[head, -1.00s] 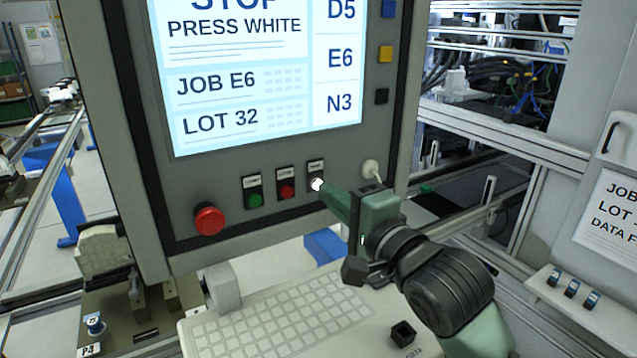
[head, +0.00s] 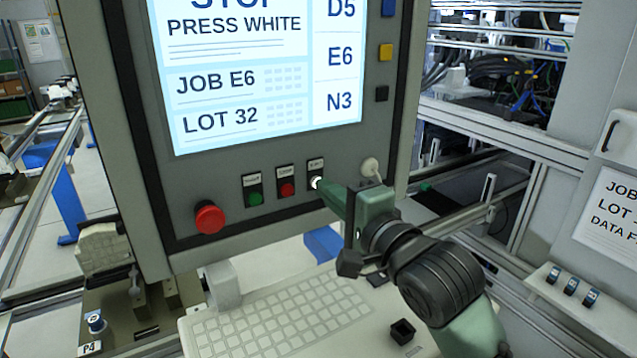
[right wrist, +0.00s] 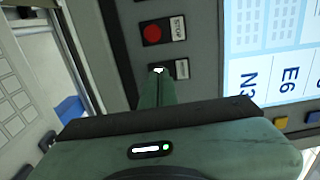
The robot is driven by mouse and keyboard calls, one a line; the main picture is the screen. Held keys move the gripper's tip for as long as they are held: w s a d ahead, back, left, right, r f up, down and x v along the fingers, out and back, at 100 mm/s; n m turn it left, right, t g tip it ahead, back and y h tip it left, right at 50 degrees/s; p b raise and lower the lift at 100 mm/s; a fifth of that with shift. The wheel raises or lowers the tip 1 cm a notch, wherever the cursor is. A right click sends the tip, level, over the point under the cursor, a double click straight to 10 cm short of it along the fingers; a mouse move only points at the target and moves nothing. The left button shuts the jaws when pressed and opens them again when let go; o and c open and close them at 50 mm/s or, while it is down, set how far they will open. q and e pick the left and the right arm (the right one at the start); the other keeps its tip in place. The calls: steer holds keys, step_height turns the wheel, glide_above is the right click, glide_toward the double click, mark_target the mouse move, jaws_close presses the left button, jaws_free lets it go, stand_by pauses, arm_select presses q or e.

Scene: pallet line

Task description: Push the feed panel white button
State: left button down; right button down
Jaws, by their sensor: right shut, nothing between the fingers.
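The feed panel (head: 228,178) is a grey upright box with a lit screen (head: 240,90) reading "PRESS WHITE". The white button (head: 315,182) is at the right end of a row under the screen, beside a red (head: 287,189) and a green (head: 255,197) button. My right gripper (head: 322,187) is shut and empty, its tip at the white button and partly covering it. In the right wrist view the tip (right wrist: 159,75) also overlaps the white button (right wrist: 158,69); I cannot tell whether it is pressed in. My left gripper is not in view.
A large red mushroom button (head: 209,218) is at the panel's lower left, and a pale knob (head: 370,167) sits just above my right gripper. A keyboard (head: 290,318) lies below the panel. Blue, yellow and black side buttons (head: 386,52) line the screen's right edge.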

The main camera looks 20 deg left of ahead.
steer(key=shift+w+a, duration=0.3)
steer(key=shift+a, duration=0.1)
stand_by(0.3)
steer(key=shift+d, duration=0.1)
steer(key=p+v, duration=0.2)
steer(key=v, duration=0.2)
steer(key=shift+s+d, duration=0.25)
steer(key=shift+s, duration=0.1)
stand_by(0.7)
